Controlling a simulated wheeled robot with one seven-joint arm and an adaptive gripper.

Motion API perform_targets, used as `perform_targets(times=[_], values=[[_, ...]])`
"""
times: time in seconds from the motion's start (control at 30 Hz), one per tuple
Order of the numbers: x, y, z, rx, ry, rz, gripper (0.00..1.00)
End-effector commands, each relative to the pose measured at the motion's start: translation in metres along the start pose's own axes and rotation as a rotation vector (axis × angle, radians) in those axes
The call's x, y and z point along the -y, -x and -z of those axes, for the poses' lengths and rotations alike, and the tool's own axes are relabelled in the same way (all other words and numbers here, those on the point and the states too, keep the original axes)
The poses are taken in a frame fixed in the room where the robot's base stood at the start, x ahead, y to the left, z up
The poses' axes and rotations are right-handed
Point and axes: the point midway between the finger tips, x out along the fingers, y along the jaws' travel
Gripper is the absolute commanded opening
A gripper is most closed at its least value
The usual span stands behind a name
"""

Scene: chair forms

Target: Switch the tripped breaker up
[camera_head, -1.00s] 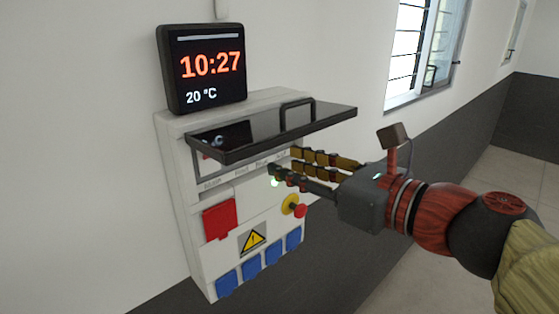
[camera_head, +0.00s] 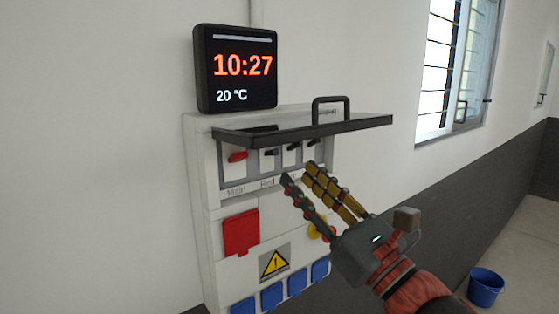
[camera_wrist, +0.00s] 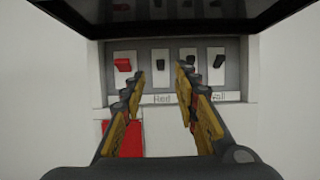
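The breaker box (camera_head: 215,205) hangs on the wall with its dark lid (camera_head: 300,129) raised. Under the lid is a row of switches: a red main switch (camera_head: 237,156) at left, then black breaker levers, the first (camera_head: 270,153) above the label "Red". The wrist view shows the red switch (camera_wrist: 123,64) and black levers (camera_wrist: 160,64), (camera_wrist: 190,59) and (camera_wrist: 218,60) on white plates. I cannot tell surely which one is tripped. My gripper (camera_head: 299,174) is open and empty, its fingertips just below and in front of the row. In the wrist view my gripper (camera_wrist: 160,79) straddles the "Red" label.
The open lid juts out above my fingers, with a handle (camera_head: 331,102) on top. A clock display (camera_head: 236,68) stands on the box. A red cover (camera_head: 241,233), a warning sign (camera_head: 275,263) and blue sockets (camera_head: 272,296) are below. A blue bucket (camera_head: 486,287) stands on the floor at right.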

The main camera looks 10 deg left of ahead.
Motion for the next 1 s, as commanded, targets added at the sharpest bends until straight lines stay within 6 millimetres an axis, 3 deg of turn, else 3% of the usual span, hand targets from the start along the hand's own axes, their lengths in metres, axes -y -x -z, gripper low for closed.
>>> perform_targets(times=[0.5, 0.9, 1.0], values=[[-0.001, -0.068, 0.0, -0.003, -0.001, -0.002, 0.3], [0.0, -0.075, 0.001, -0.002, 0.001, 0.0, 0.3], [0.0, -0.075, 0.001, -0.002, 0.0, 0.0, 0.25]])
